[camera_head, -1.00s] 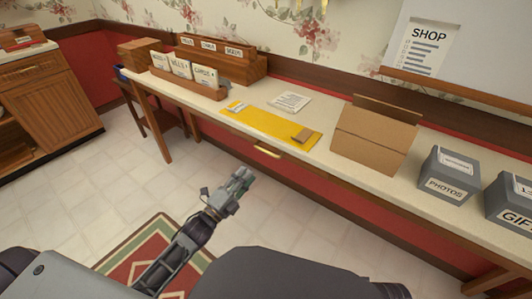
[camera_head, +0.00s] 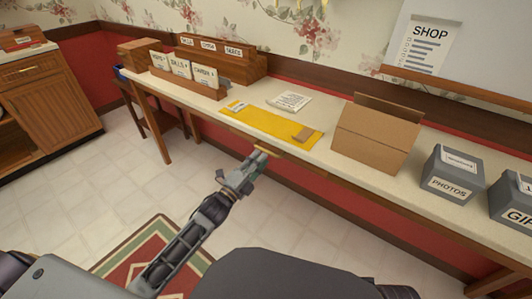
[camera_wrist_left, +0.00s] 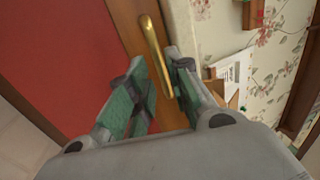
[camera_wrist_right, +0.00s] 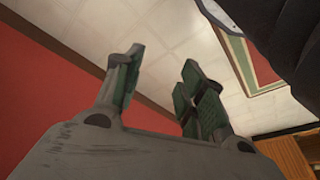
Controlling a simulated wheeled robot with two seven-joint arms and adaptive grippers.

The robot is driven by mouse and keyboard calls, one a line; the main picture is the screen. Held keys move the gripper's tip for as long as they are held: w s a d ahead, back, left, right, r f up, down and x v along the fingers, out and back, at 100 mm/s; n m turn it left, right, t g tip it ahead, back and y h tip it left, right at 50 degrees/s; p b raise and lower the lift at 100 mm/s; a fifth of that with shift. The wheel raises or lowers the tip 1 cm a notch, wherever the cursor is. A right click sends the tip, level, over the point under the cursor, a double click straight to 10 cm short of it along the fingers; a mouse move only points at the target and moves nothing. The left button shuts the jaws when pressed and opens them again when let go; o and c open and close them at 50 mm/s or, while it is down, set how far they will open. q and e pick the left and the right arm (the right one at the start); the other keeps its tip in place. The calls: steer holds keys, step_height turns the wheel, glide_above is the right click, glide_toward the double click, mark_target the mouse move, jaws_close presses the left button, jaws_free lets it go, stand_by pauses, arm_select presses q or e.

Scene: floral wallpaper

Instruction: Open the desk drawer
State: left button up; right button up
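The desk (camera_head: 225,100) has a cream top and a wooden front edge. Its drawer front (camera_wrist_left: 130,22) is wood, and I see no gap that shows it pulled out. The brass drawer handle (camera_wrist_left: 153,45) shows in the left wrist view, running between the fingers of my left gripper (camera_wrist_left: 158,66). The fingers stand apart around its near end, with space on both sides. In the head view my left gripper (camera_head: 262,153) is at the desk's front edge and hides most of the handle. My right gripper (camera_wrist_right: 160,62) is open and empty in its wrist view, outside the head view.
On the desktop are a yellow mat (camera_head: 260,121), a paper sheet (camera_head: 289,101), a cardboard box (camera_head: 375,138), a grey photos box (camera_head: 450,173) and a wooden file holder (camera_head: 190,84). A wooden cabinet (camera_head: 50,100) stands at left.

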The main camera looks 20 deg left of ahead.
mark_target(266, 152)
arm_select(q)
steer(key=shift+b+x, duration=0.45)
steer(key=shift+x, duration=1.95)
jaws_close()
